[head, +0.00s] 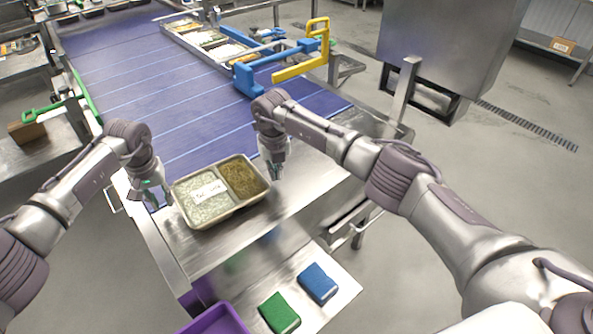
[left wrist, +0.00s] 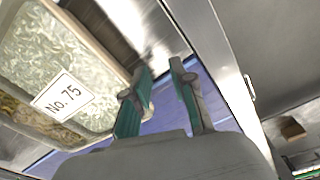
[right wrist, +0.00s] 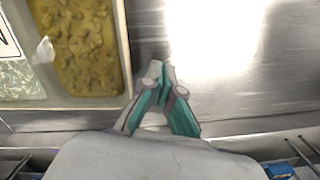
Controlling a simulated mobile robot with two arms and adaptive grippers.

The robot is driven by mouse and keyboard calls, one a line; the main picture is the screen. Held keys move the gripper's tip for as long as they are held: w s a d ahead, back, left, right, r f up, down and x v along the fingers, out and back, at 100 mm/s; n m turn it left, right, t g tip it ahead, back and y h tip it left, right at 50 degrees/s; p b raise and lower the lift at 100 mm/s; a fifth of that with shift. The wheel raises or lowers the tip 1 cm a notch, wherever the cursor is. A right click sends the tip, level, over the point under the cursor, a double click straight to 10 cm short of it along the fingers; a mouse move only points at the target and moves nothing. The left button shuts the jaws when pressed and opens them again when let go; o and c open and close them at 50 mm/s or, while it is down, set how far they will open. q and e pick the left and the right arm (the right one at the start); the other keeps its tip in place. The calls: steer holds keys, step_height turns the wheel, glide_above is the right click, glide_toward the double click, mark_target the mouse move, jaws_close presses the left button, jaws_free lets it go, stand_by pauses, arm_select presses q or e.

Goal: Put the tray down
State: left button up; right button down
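The tray (head: 238,206) is a metal, two-compartment tray on the steel table. Its left compartment holds pale rice with a white label; the right holds a brown-yellow food. The tray also shows in the left wrist view (left wrist: 112,62) with the label "No. 75", and in the right wrist view (right wrist: 124,62). My left gripper (head: 160,198) is at the tray's left side, fingers apart, close to the rim; whether it touches is unclear. It shows open in the left wrist view (left wrist: 162,82). My right gripper (head: 277,172) is just right of the tray, fingertips together and empty (right wrist: 161,75).
A blue conveyor (head: 150,75) runs behind the tray, with several food trays and a blue and yellow fixture (head: 300,55) farther back. A green sponge (head: 279,313), a blue sponge (head: 318,283) and a purple bin (head: 215,320) are in front. Bare steel lies right of the tray.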

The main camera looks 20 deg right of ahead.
arm_select(q)
steer(key=shift+f, duration=0.1)
arm_select(e)
steer(key=c, duration=1.4)
jaws_free()
steer(key=shift+f, duration=0.1)
steer(key=shift+c, duration=0.2)
steer(key=shift+d, duration=0.1)
steer(key=shift+r, duration=0.3)
arm_select(q)
step_height(320, 180, up, 12)
steer(key=shift+s, duration=0.4)
arm_select(e)
step_height(320, 180, up, 11)
steer(key=shift+s+r, duration=0.2)
steer(key=shift+s, duration=0.2)
arm_select(q)
steer(key=shift+f, duration=0.1)
arm_select(e)
steer(key=shift+f, duration=0.1)
